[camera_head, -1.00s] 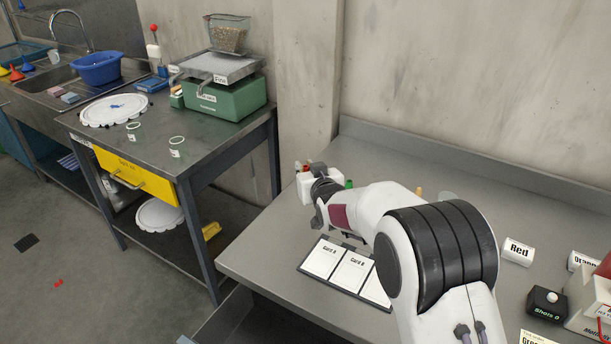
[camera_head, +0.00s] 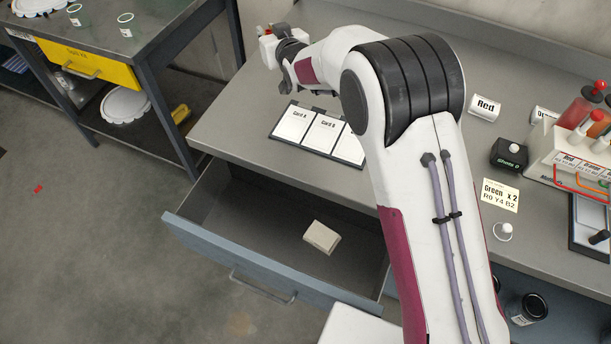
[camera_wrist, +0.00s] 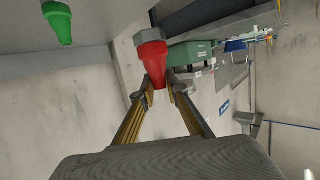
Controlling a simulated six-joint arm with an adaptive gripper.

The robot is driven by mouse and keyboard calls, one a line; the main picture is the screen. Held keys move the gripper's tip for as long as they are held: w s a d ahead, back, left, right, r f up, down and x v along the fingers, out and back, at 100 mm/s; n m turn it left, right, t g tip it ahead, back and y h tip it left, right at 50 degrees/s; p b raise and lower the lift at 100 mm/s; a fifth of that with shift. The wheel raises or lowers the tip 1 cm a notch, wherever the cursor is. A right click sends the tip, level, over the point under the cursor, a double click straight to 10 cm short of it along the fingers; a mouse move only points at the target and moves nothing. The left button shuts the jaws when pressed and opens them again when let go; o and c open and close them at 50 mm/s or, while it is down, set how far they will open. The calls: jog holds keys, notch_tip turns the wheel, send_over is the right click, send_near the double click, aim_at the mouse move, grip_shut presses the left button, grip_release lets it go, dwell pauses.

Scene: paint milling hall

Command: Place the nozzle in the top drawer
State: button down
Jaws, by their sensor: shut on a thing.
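The red nozzle (camera_wrist: 151,58) sits between the two fingertips of my gripper (camera_wrist: 160,84) in the wrist view, its hexagonal end up and its narrow end down in that picture. My gripper is shut on it. In the head view my gripper (camera_head: 286,58) is at the back left of the bench, beside a white block (camera_head: 268,48); the nozzle cannot be made out clearly there. The drawer (camera_head: 225,225) under the bench top is pulled open and holds a small beige block (camera_head: 321,237). A green nozzle (camera_wrist: 59,22) shows apart, at upper left in the wrist view.
A card board (camera_head: 318,136) lies on the bench before my gripper. A separate table with a yellow drawer (camera_head: 92,62) is at left. Most of the open drawer's floor is bare.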

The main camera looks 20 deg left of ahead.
jog(key=shift+s+d+f+g, duration=0.3)
jog(key=shift+s+d+f, duration=0.1)
jog(key=shift+s+f, duration=0.15)
jog(key=s+d+f+n+g+y, duration=0.1)
jog(key=s+f+n+g, duration=0.1)
jog(key=s, duration=0.3)
jog(key=s+d+f+n+g+y, duration=0.1)
jog(key=s+f+n+g, duration=0.1)
jog(key=s, duration=0.2)
jog(key=s+d+f+n+g+y, duration=0.1)
jog(key=s+d+f+n+g, duration=0.1)
jog(key=s, duration=0.3)
jog(key=shift+s+d+f+y, duration=0.1)
jog(key=shift+s+f+y, duration=0.1)
jog(key=shift+s+y, duration=0.1)
jog(key=s+d+n+g, duration=0.2)
jog(key=s+d+g, duration=0.1)
jog(key=s, duration=0.5)
jog(key=s+d+n+g, duration=0.2)
jog(key=s+g, duration=0.1)
jog(key=s, duration=0.5)
jog(key=s+d+f+m+t, duration=0.1)
jog(key=s+d+f, duration=0.3)
jog(key=d+f, duration=0.4)
jog(key=shift+s+d+f+t, duration=0.15)
jog(key=shift+s+d+t, duration=0.2)
jog(key=shift+d+t, duration=0.65)
jog(key=shift+d+f+m, duration=0.15)
jog(key=shift+d+m, duration=0.05)
jog(key=shift+m, duration=0.1)
